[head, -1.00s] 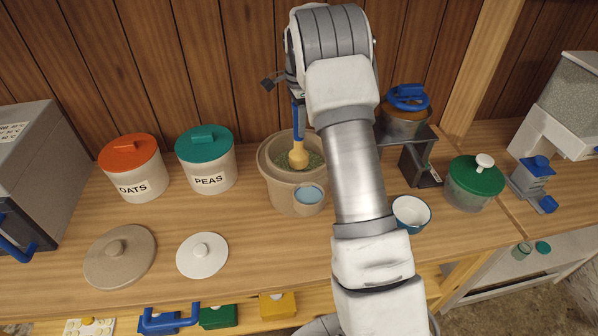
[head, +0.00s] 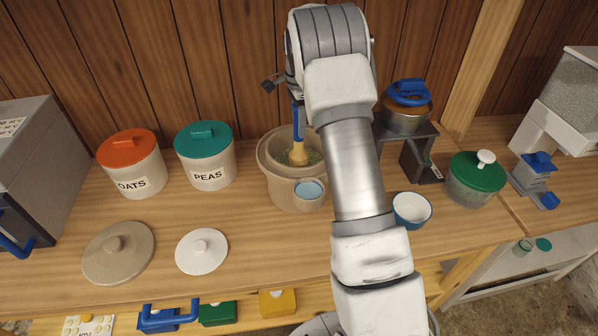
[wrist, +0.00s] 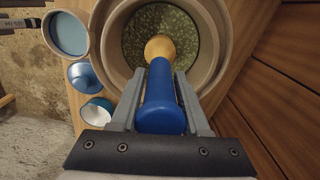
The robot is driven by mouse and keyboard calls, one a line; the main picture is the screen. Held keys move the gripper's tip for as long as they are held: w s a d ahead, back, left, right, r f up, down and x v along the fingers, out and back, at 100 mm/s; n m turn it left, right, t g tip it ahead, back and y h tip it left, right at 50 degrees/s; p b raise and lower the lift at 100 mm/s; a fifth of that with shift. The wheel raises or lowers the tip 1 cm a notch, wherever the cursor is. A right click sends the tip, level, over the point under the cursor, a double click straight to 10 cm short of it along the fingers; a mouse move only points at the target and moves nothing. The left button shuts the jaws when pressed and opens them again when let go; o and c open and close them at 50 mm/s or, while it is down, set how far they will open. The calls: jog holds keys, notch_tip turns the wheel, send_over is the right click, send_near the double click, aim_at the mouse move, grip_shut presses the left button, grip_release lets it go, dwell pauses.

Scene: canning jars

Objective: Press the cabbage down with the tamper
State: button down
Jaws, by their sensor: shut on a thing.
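The tamper has a blue handle (wrist: 160,100) and a pale wooden head (head: 299,157). My gripper (wrist: 160,108) is shut on the blue handle, which lies between its two fingers in the wrist view. The tamper points down into a beige crock (head: 292,195). The shredded green cabbage (wrist: 190,42) fills the bottom of the crock. The wooden head is inside the crock, low over the cabbage and seemingly at its surface; I cannot tell whether it presses. My arm hides part of the crock's right side in the head view.
A blue-topped cup (head: 309,191) stands in front of the crock, and a blue-rimmed bowl (head: 411,221) to the right. Oats (head: 133,172) and peas (head: 207,167) canisters stand left. A beige lid (head: 118,262) and white lid (head: 202,262) lie in front. A green-lidded jar (head: 475,190) stands right.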

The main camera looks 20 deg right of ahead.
jog(key=shift+f+b, duration=0.3)
jog(key=shift+f, duration=0.55)
jog(key=shift+r+p, duration=1.45)
jog(key=shift+r, duration=0.45)
jog(key=shift+r+p, duration=4.15)
jog(key=shift+r, duration=1.4)
jog(key=shift+f, duration=0.1)
